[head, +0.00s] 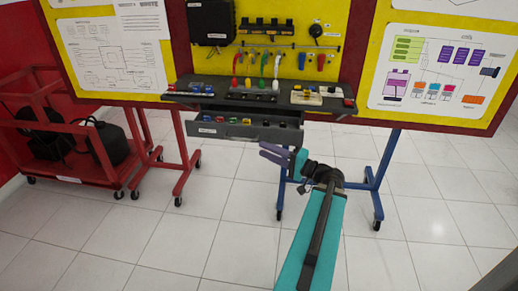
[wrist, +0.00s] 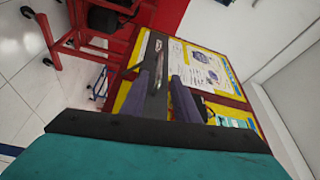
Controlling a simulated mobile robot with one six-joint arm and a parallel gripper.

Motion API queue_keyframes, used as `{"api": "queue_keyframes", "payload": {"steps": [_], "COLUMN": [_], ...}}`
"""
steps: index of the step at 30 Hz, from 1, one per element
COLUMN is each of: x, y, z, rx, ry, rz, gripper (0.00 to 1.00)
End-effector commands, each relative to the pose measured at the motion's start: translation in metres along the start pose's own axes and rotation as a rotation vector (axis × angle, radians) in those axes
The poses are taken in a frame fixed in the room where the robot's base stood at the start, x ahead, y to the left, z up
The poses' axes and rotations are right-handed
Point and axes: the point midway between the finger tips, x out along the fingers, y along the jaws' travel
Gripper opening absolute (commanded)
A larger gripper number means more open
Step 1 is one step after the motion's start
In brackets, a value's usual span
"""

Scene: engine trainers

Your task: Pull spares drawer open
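The spares drawer (head: 232,131) is a dark grey tray with a white label on its front. It hangs under the bench shelf (head: 215,102) of the yellow trainer board and stands out from beneath it, with small coloured parts showing inside. My gripper (head: 264,150) has two purple fingers, spread apart with nothing seen between them. It is just in front of and below the right part of the drawer; I cannot tell whether it touches. In the wrist view the fingers (wrist: 168,72) are also apart. I cannot make out the drawer handle.
A red wheeled frame (head: 75,160) with black units stands at the left. The trainer's blue stand (head: 377,185) on castors is right of and behind my gripper. Cables and switches sit on the shelf. White tiled floor (head: 150,245) is clear in front.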

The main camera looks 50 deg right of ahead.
Motion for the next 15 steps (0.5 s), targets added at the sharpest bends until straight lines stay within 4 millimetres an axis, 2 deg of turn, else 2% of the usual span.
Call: {"api": "queue_keyframes", "payload": {"steps": [6, 15], "x": [-0.017, -0.02], "y": [0.0, 0.0], "z": [0.0, 0.0], "rx": [0.0, 0.001], "ry": [0.0, -0.001], "rz": [0.001, 0.0], "gripper": [0.28, 0.28]}}
